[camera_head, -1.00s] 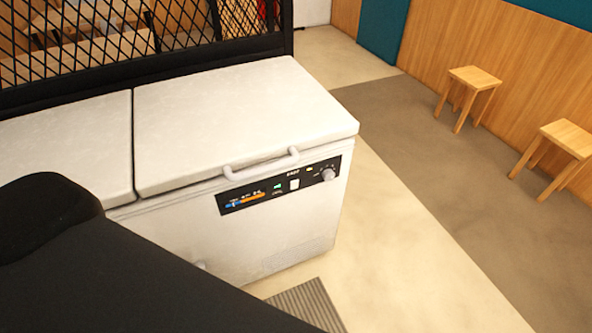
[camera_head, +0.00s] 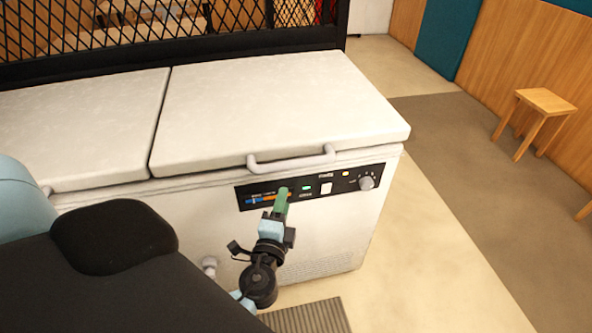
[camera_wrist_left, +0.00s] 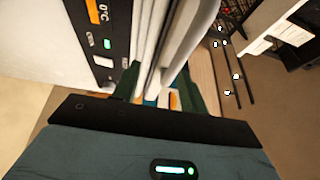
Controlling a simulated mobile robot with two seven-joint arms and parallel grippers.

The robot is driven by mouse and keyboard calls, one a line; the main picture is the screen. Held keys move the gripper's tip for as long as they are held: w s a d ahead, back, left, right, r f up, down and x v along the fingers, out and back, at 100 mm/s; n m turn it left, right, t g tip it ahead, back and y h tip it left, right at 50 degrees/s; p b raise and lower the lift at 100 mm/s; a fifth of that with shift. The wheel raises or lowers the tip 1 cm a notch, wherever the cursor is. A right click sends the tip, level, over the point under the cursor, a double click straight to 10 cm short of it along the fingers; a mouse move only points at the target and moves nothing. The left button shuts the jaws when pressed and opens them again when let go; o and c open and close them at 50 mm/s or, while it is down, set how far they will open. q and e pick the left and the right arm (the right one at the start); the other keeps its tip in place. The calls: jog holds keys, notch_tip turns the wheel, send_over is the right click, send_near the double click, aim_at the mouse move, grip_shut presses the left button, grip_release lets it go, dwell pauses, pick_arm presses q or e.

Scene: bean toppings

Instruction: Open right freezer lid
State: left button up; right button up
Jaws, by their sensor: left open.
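The white right freezer lid (camera_head: 285,100) lies shut on the chest freezer (camera_head: 335,235). Its light handle (camera_head: 290,163) runs along the front edge, above the black control panel (camera_head: 345,180). My left gripper (camera_head: 283,193) is in front of the panel, just below the handle, with its green fingers pointing up toward it. In the left wrist view the open fingers (camera_wrist_left: 166,85) stand on either side of the white lid edge area, with the panel (camera_wrist_left: 105,35) at the left. I cannot tell whether a finger touches the handle. My right gripper is out of view.
The left freezer lid (camera_head: 80,125) is shut beside the right one. A black mesh partition (camera_head: 170,35) stands behind the freezer. A wooden stool (camera_head: 535,115) is by the wall at the right. The floor (camera_head: 440,250) right of the freezer is clear.

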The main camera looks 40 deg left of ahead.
aim_at(291, 169)
pick_arm(q)
jog(key=shift+m+t+y, duration=0.5)
jog(key=shift+y, duration=0.1)
jog(key=w+r, duration=0.2)
jog(key=r, duration=0.1)
jog(key=shift+w+a+r, duration=0.1)
jog(key=shift+w+a, duration=0.05)
jog(key=shift+a, duration=0.2)
jog(key=p+x, duration=0.1)
jog(key=x, duration=0.4)
jog(key=shift+w+a+r, duration=0.1)
jog(key=shift+w, duration=0.25)
jog(key=shift+w+a, duration=0.35)
jog(key=shift+w, duration=0.3)
grip_shut()
